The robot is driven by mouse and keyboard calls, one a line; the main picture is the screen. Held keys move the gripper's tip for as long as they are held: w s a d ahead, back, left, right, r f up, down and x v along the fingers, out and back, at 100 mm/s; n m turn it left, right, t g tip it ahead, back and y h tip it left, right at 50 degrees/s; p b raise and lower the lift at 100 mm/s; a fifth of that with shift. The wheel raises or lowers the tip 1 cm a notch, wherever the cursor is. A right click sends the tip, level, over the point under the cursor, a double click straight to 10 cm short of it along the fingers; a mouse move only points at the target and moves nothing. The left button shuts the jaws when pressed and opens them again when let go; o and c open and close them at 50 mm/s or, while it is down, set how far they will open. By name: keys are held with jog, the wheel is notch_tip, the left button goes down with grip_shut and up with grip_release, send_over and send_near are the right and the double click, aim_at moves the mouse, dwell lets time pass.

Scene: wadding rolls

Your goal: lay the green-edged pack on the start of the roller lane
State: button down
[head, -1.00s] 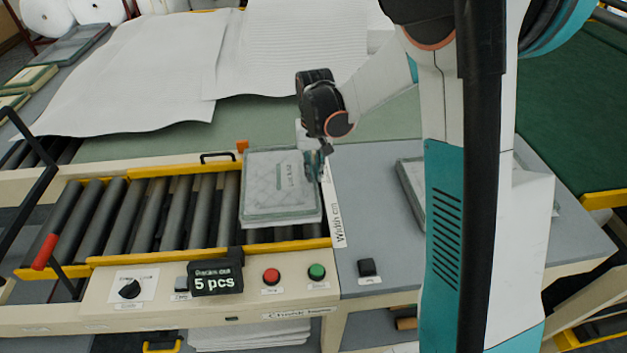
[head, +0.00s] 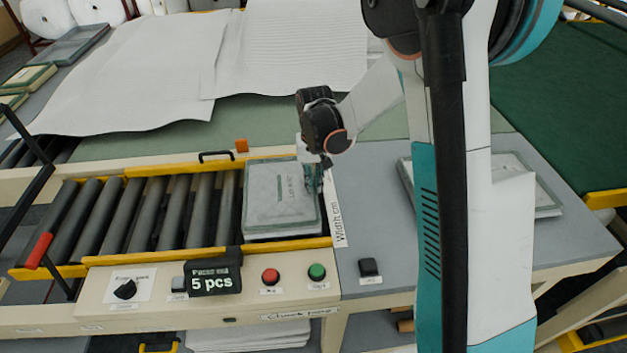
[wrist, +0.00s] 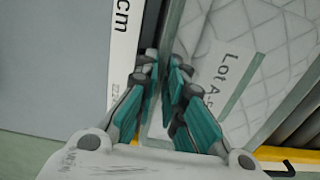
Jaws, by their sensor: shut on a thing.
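The green-edged pack (head: 279,205) is flat, with a pale quilted face and a lot label. It lies at the right end of the roller lane (head: 165,212), between the two yellow rails, and seems to rest on the rollers. My gripper (head: 315,178) is shut on the pack's right edge. In the wrist view the teal fingers (wrist: 167,85) pinch that edge, and the quilted face of the pack (wrist: 265,35) shows to their right. The pack hides the rollers under it.
A control panel with a "5 pcs" display (head: 214,281), a red button (head: 271,277) and a green button (head: 317,272) fronts the lane. Another pack (head: 512,170) lies on the grey table (head: 375,215), partly behind my arm. Rollers left of the held pack are clear.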

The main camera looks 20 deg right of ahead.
jog(key=c, duration=1.7)
grip_release()
jog(key=shift+r, duration=0.15)
notch_tip(320, 180, up, 13)
jog(key=p, duration=0.4)
jog(key=s+r+n+t, duration=0.1)
jog(key=s+r+t, duration=0.2)
jog(key=s+r, duration=0.7)
jog(key=shift+s+f+n+t, duration=0.15)
jog(key=shift+s+t, duration=0.55)
jog(key=shift+s, duration=1.55)
jog(key=shift+s+n+t, duration=0.25)
jog(key=shift+s+t, duration=0.45)
jog(key=shift+s, duration=1.5)
jog(key=shift+s+f+n+t, duration=0.15)
jog(key=shift+s+t, duration=0.55)
jog(key=shift+s, duration=1.55)
